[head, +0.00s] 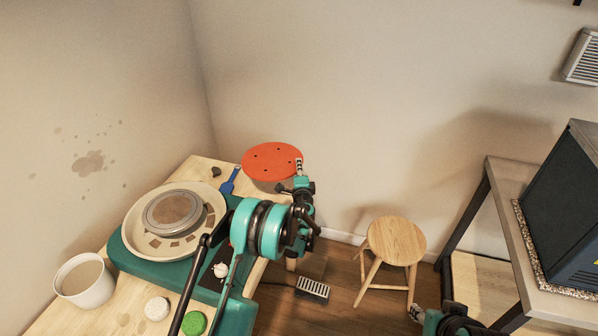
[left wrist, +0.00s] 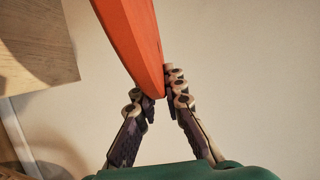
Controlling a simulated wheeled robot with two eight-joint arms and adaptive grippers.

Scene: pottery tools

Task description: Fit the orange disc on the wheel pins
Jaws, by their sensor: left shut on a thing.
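The orange disc (head: 270,160) is flat and round with several small dark holes. My left gripper (head: 299,165) is shut on its near right edge and holds it beyond the back right corner of the workbench. In the left wrist view the disc (left wrist: 133,35) shows edge-on between the two fingers (left wrist: 158,95). The pottery wheel's grey head (head: 174,211) sits inside a cream splash pan (head: 131,232), left of the disc and apart from it. I cannot make out its pins. My right gripper (head: 416,312) shows only partly at the bottom; its opening is unclear.
On the bench stand a white bucket (head: 86,283), a white round piece (head: 157,308), a green one (head: 194,323) and a blue tool (head: 229,183). A wooden stool (head: 397,240) and a foot pedal (head: 312,289) are on the floor. A dark kiln (head: 566,205) stands at right.

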